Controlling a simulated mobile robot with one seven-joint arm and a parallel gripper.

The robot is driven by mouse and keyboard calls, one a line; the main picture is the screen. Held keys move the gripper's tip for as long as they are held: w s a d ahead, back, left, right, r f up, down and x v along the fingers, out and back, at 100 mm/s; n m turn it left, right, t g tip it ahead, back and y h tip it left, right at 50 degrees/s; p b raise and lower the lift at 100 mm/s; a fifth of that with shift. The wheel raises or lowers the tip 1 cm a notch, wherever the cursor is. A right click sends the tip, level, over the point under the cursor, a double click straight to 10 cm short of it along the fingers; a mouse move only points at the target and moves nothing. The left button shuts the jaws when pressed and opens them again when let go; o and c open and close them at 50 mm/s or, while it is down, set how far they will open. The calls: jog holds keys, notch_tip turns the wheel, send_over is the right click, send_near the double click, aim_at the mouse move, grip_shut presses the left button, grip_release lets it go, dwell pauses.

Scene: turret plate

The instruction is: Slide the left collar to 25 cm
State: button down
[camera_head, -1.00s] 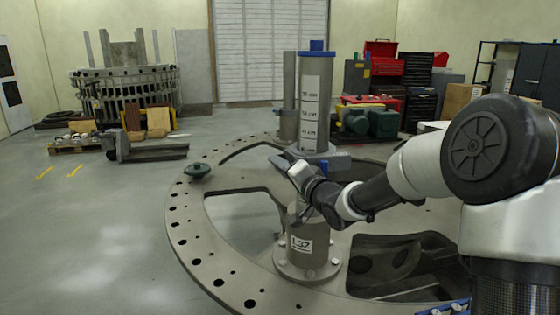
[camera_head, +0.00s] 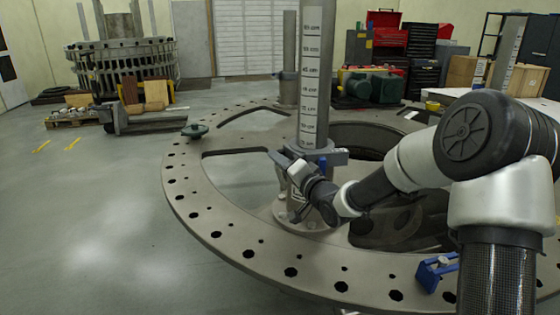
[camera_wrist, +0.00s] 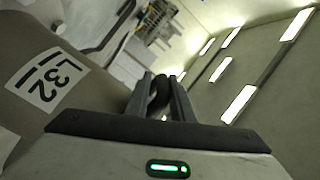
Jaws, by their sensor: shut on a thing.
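The left post (camera_head: 312,75) stands upright on the round plate and carries a white scale marked in cm. A grey collar (camera_head: 318,153) with side handles sits around the post near the bottom of the visible scale. The lowest marks by the collar are too small to read surely. My gripper (camera_head: 284,162) is shut on the collar's handle at its left front. In the wrist view the two fingers (camera_wrist: 162,98) close on a dark rounded bar, and the post base with the L32 label (camera_wrist: 48,80) is beside them at left.
The turret plate (camera_head: 200,215) has bolt holes and large openings. A second post (camera_head: 289,60) stands behind, and a third scaled post (camera_head: 505,68) at right. A blue bracket (camera_head: 436,270) sits on the plate's front right. Open floor lies left.

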jog(key=shift+s+a, duration=0.15)
jog(key=shift+a, duration=0.15)
jog(key=c, duration=1.7)
grip_release()
jog(key=shift+d, duration=0.1)
jog(key=shift+s+d, duration=0.1)
jog(key=shift+d, duration=0.05)
jog(key=p+v, duration=0.1)
jog(key=v, duration=1.6)
